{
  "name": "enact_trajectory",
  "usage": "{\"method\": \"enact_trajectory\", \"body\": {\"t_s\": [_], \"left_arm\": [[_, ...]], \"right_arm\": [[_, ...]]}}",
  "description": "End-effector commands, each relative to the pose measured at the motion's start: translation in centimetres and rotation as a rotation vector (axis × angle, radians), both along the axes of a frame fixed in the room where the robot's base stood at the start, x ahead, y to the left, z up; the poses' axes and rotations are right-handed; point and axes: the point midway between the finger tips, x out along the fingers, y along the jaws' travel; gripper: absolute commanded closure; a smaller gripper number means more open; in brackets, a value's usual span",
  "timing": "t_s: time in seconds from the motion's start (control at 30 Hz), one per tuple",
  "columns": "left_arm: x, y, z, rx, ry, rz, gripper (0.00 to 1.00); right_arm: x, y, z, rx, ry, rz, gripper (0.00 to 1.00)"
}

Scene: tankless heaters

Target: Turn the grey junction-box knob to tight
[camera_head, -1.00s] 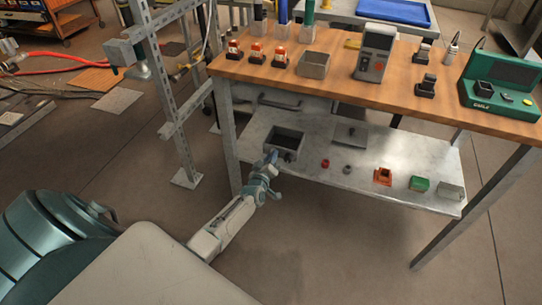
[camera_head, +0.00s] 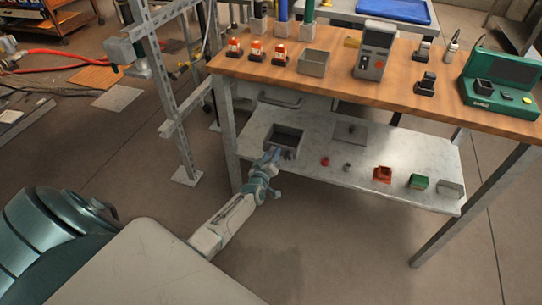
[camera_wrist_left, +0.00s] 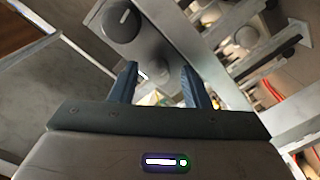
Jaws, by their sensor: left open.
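The grey junction box (camera_head: 285,133) sits open-topped at the left of the metal lower shelf. My left gripper (camera_head: 273,155) is at its front face, close to it. In the left wrist view my left gripper (camera_wrist_left: 158,75) is open, with two blue fingers apart and nothing between them. A round dark grey knob (camera_wrist_left: 122,20) with a pale mark is on a grey face above and left of the fingertips, apart from them. Its mark is too small to read as a setting. The knob is hard to make out in the head view. My right gripper is not in view.
The wooden worktop (camera_head: 335,81) overhangs the metal shelf (camera_head: 310,172). A flat grey plate (camera_head: 350,131), a red part (camera_head: 325,161), an orange box (camera_head: 382,174) and a green box (camera_head: 418,182) lie to the right. A table leg (camera_head: 230,130) stands left of the box.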

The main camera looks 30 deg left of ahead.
Motion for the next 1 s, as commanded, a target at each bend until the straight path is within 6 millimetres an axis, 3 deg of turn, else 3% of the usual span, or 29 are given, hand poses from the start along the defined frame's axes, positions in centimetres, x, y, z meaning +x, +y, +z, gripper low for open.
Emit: {"method": "enact_trajectory", "body": {"t_s": [0.17, 0.43, 0.7, 1.0], "left_arm": [[-0.8, -0.2, 0.1, 0.001, 0.002, 0.0, 0.57], [-5.4, -1.4, 0.4, -0.002, 0.002, -0.001, 0.57], [-9.5, -2.5, 0.3, 0.0, 0.001, -0.001, 0.57], [-10.5, -2.8, 0.3, 0.0, 0.0, 0.0, 0.57]], "right_arm": [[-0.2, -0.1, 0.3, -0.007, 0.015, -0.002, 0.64], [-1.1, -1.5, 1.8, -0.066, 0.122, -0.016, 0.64], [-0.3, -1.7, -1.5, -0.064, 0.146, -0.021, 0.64], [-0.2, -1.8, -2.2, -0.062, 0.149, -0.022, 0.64]]}}
